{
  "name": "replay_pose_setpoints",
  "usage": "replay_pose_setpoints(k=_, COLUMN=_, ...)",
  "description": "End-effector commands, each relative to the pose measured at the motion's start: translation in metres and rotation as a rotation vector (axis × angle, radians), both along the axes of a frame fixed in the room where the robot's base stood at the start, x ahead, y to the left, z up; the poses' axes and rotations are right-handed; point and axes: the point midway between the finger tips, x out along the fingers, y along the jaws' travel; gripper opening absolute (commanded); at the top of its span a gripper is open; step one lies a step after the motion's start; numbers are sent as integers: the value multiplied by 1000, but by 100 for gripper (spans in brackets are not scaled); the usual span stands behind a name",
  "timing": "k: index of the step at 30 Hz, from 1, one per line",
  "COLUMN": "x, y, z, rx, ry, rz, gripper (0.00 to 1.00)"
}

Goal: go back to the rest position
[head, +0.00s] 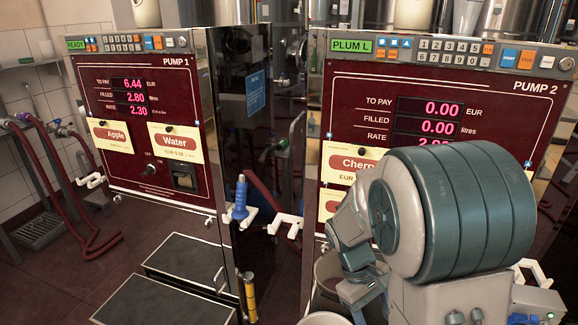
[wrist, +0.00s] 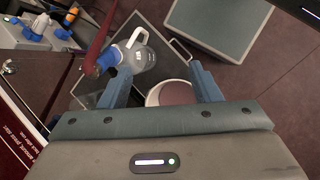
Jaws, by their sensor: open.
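My gripper (wrist: 158,72) is open in the wrist view, its two blue fingers spread apart with nothing between their tips. It points down over the floor area. Beyond the fingers is a clear jug (wrist: 139,62) with a pale handle and a blue part at its left. A round pale-rimmed container (wrist: 155,95) with a dark red inside shows between the fingers, partly hidden by my gripper. In the head view my arm covers the lower part of pump 2 (head: 450,85), and the fingers are not clearly seen.
Pump 1 (head: 128,140) reads 6.44 EUR and 2.80 litres; pump 2 reads 0.00 for both. A blue nozzle (head: 240,198) sits in a white holder beside pump 1. A dark red hose (wrist: 98,45) lies close by the left finger. Dark platforms (head: 165,300) stand low before pump 1.

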Motion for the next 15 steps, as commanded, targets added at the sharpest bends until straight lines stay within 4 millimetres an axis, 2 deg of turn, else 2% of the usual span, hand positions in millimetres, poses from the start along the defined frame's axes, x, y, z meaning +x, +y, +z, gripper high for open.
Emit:
replay_pose_setpoints(k=1, x=-4, y=1, z=16, rx=26, ry=-38, rz=-32, gripper=57)
replay_pose_setpoints(k=15, x=-43, y=19, z=112, rx=219, ry=-377, rz=-302, gripper=57)
